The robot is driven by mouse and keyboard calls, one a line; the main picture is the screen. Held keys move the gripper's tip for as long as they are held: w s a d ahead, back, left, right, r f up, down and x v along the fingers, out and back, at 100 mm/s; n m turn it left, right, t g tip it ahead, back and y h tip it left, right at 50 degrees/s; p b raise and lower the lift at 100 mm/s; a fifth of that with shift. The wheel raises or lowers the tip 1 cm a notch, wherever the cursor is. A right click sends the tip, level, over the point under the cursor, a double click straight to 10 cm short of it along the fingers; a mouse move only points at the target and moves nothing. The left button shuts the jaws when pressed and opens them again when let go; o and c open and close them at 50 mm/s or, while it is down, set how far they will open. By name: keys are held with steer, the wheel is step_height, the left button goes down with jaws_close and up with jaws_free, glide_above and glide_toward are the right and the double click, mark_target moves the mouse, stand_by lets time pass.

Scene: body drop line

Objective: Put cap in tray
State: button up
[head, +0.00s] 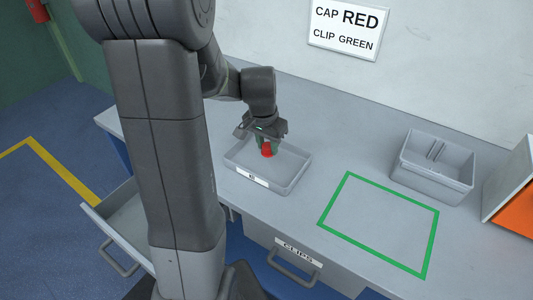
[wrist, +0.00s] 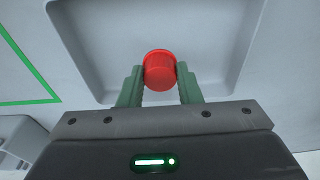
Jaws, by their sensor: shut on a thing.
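The red cap (head: 267,149) is held between the fingers of my gripper (head: 262,141). It also shows in the wrist view (wrist: 160,70), pinched between the two green fingertips of the gripper (wrist: 160,82). The grey tray (head: 296,180) lies on the bench, with a small label on its front wall. The cap is over the inside of the tray, and the tray's rim (wrist: 78,65) shows around it in the wrist view. I cannot tell whether the cap touches the tray floor.
A green outlined square (head: 378,222) on the bench to the right is empty. A grey divided bin (head: 433,167) stands behind it, near an orange-fronted box (head: 514,205). A drawer (head: 130,225) stands open at left. The CLIPS drawer (head: 293,262) is below the bench edge. A sign (head: 346,27) hangs behind.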

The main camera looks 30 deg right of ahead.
mark_target(267, 154)
steer(key=shift+f, duration=2)
steer(key=shift+f, duration=0.15)
steer(key=o, duration=0.9)
steer(key=shift+o, duration=0.2)
step_height(267, 154, up, 12)
steer(key=a, duration=0.1)
steer(key=shift+s+a, duration=0.35)
steer(key=shift+s, duration=0.1)
